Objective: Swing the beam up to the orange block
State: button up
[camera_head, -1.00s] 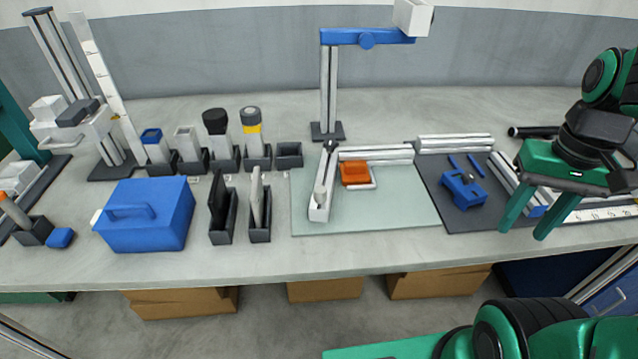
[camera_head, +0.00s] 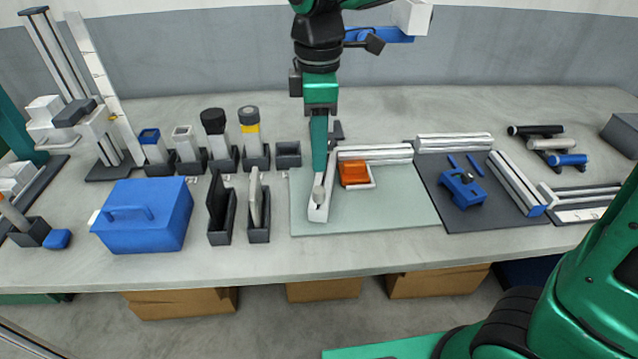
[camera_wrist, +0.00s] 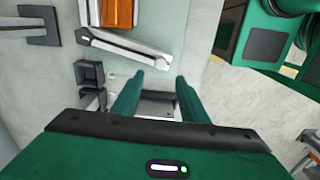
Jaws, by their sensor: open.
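The beam (camera_head: 321,205) is a narrow light bar on the pale green mat (camera_head: 400,205), running from the back toward the front, with a short upright peg at its near end. It also shows in the wrist view (camera_wrist: 125,46). The orange block (camera_head: 354,173) sits on a white piece to the right of the beam, apart from it; it also shows in the wrist view (camera_wrist: 118,13). My gripper (camera_head: 319,174) points down over the beam near the peg. In the wrist view its fingers (camera_wrist: 160,76) are apart with nothing clearly held. Contact with the beam cannot be told.
A pale rail (camera_head: 376,154) lies behind the block. Dark holders (camera_head: 258,222) and a blue box (camera_head: 145,218) are to the left. A dark mat with a blue clamp (camera_head: 462,188) is to the right.

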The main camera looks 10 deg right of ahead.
aim_at(319, 189)
notch_tip(319, 189, down, 10)
jog(key=shift+d+f, duration=0.1)
jog(key=shift+f, duration=0.05)
dwell(0.3)
grip_shut()
